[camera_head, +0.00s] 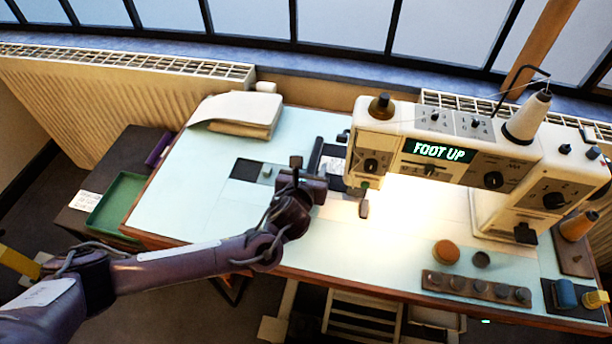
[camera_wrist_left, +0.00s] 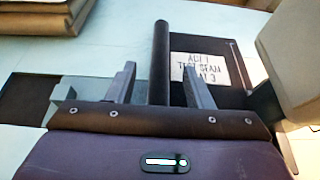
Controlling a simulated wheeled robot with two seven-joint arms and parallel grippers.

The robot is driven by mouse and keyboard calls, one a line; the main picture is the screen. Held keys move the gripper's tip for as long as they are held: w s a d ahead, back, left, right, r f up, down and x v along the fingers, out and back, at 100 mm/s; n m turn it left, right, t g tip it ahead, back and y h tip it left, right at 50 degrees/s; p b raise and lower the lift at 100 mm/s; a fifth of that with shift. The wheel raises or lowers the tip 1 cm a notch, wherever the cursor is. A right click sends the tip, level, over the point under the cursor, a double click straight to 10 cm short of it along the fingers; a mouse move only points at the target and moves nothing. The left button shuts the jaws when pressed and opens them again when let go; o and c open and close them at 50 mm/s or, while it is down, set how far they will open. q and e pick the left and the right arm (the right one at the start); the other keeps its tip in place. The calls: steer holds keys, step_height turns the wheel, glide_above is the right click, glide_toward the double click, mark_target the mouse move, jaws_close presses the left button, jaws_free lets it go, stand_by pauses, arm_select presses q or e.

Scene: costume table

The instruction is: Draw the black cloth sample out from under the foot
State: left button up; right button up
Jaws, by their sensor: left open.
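The black cloth sample (camera_head: 338,152) lies flat on the table beside the sewing machine's needle end. My right gripper is out of view.
The sewing machine (camera_head: 470,135) fills the right, its display (camera_head: 438,150) reading "FOOT UP". A dark patch with a grey block (camera_head: 266,170) lies left of my gripper. Folded cloth (camera_head: 240,110) is at the back left. A bobbin strip (camera_head: 475,287) is at the front right.

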mark_target(312, 162)
arm_select(q)
steer(key=shift+x, duration=1.55)
